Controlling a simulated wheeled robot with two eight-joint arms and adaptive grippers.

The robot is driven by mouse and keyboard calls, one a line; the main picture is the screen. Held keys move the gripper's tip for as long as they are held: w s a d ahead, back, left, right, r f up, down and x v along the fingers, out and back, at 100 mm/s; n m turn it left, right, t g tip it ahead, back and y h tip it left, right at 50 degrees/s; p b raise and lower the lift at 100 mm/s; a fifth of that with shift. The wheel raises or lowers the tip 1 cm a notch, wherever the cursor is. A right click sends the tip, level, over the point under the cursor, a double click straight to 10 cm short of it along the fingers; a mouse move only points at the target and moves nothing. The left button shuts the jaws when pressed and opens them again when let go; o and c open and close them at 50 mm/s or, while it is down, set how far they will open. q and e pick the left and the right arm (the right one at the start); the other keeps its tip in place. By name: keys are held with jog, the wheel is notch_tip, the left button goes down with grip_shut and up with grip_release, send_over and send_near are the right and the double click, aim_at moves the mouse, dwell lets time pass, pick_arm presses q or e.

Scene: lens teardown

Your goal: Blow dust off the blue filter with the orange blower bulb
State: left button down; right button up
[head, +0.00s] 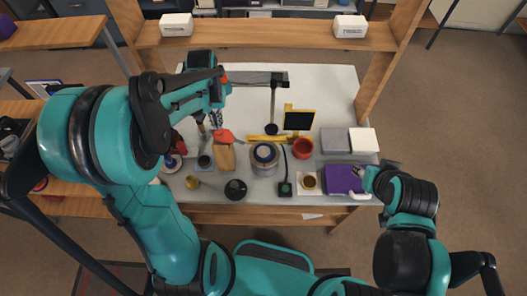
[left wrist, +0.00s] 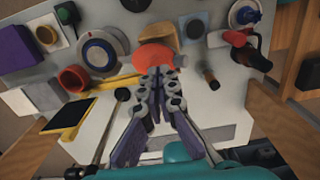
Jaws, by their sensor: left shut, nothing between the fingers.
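The orange blower bulb (head: 225,135) lies against a light wooden block near the middle left of the table. It also shows in the left wrist view (left wrist: 153,56). My left gripper (head: 216,122) is shut and empty, its tips right by the bulb; whether they touch it I cannot tell. The fingers also show in the left wrist view (left wrist: 162,78). A small blue disc on a round pale base (head: 171,163), perhaps the blue filter, sits at the table's left. The lens (head: 264,155) also has a blue ring. Dust is too small to see. My right gripper (head: 360,183) is by the purple box, its fingers unclear.
A red cup (head: 303,147), a black-and-yellow panel (head: 298,120) and a purple box (head: 342,179) stand to the right of the lens. A black stand (head: 272,124) rises behind it. Wooden shelf posts flank the table. The white table's back right is clear.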

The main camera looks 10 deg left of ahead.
aim_at(219, 131)
pick_arm(q)
jog(key=shift+f, duration=0.15)
jog(key=shift+f+b, duration=1.4)
jog(key=shift+f, duration=0.1)
jog(key=shift+r, duration=0.1)
jog(key=shift+r+p, duration=1.2)
jog(key=shift+r, duration=0.35)
notch_tip(219, 131, up, 5)
jog(key=p, duration=0.3)
jog(key=shift+p, duration=0.4)
